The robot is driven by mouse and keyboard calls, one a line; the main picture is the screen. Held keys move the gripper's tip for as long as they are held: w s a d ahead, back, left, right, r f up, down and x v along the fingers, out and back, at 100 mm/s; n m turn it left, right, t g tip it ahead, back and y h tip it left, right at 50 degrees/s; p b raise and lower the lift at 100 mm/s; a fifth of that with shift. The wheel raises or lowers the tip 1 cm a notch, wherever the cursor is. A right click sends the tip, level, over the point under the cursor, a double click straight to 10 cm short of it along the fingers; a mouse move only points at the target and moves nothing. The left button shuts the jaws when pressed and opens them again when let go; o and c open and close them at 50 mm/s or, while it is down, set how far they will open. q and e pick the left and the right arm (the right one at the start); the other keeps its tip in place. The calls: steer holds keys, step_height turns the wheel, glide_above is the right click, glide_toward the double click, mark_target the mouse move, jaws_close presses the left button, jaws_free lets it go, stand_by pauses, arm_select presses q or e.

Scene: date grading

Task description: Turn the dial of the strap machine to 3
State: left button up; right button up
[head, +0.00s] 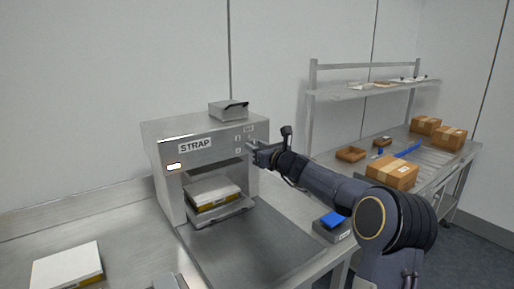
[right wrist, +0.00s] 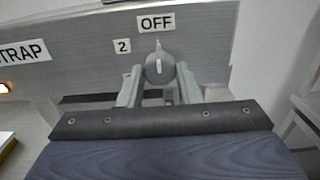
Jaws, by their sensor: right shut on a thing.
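The strap machine (head: 160,143) is a grey metal housing with a STRAP label and a lit lamp on its front. Its dial (right wrist: 160,68) is a grey round knob below the OFF label in the right wrist view. The white mark on the knob points up, towards OFF. A 2 label (right wrist: 122,46) is at the upper left of the knob; I see no 3 label there. My right gripper (head: 252,147) is at the machine's front right, its fingers on both sides of the dial and shut on it. In the head view the gripper mostly hides the dial. My left gripper is not in view.
A white-topped package (head: 213,190) sits in the machine's opening, and another (head: 68,268) lies at the front left. A grey box (head: 229,110) stands on top of the machine. Cardboard boxes (head: 391,172) and a shelf (head: 365,91) are on the right.

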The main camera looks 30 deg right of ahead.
steer(key=n+b, duration=1.5)
steer(key=n, duration=0.9)
steer(key=shift+d, duration=0.1)
stand_by(0.6)
steer(key=o, duration=1)
steer(key=shift+r, duration=0.1)
